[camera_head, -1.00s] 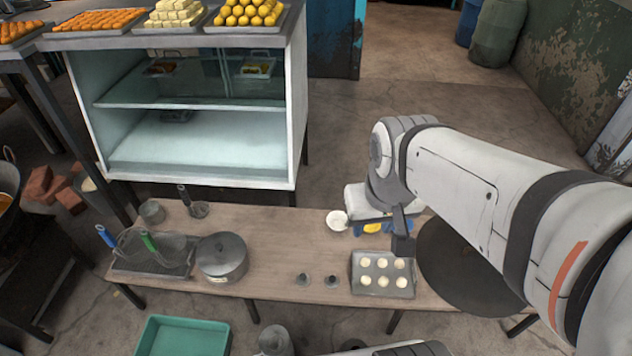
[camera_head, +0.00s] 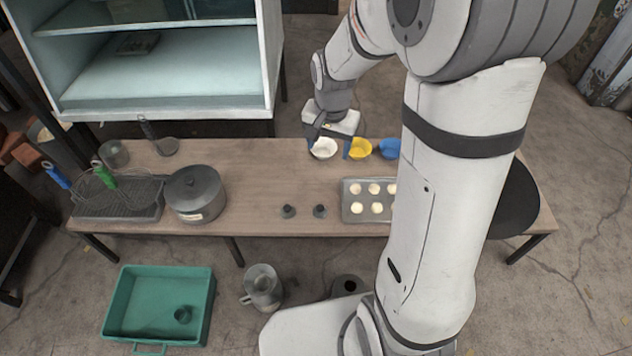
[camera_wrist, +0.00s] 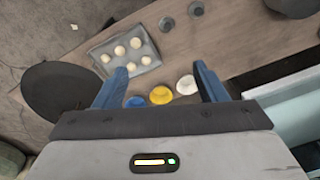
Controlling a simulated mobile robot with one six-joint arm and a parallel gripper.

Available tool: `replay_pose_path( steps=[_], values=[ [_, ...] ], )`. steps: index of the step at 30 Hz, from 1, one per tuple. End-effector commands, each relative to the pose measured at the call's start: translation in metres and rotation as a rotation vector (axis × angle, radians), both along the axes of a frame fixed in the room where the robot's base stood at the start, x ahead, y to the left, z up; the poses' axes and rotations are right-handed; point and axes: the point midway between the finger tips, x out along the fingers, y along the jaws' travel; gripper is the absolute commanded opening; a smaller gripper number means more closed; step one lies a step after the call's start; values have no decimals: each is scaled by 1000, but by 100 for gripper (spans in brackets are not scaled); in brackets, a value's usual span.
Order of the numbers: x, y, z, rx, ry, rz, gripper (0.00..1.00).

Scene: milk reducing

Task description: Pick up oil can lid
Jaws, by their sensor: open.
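I cannot tell for sure which thing is the oil can lid. A metal can with a handle (camera_head: 262,288) stands on the floor in front of the table. My gripper (camera_head: 331,146) is over the table's back edge, by the bowls. In the wrist view its blue fingers (camera_wrist: 161,72) are apart, with nothing between them.
White (camera_head: 323,149), yellow (camera_head: 360,149) and blue (camera_head: 389,148) bowls stand below my gripper. A pan of dough balls (camera_head: 365,188), a lidded pot (camera_head: 194,193) and a frying basket rack (camera_head: 118,197) are on the table (camera_head: 255,180). A glass cabinet (camera_head: 150,90) stands behind.

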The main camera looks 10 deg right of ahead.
Motion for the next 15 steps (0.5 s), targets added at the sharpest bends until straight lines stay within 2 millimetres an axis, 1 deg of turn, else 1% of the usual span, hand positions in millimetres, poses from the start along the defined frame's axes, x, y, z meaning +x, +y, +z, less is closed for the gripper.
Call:
replay_pose_path(
  steps=[1, 2, 3, 5, 6, 8, 9, 12, 15],
  values=[
    [11, 0, -46, 3, 17, -39, 65],
    [17, 0, -63, 5, 23, -65, 65],
    [26, 0, -85, 8, 29, -99, 65],
    [37, 0, -120, 12, 41, -150, 65],
    [44, 0, -143, 14, 49, -183, 65],
    [54, 0, -177, 16, 59, -231, 65],
    [59, 1, -198, 17, 65, -262, 65],
    [70, 1, -245, 19, 78, -329, 65],
    [78, 1, -279, 21, 88, -380, 65]
  ],
)
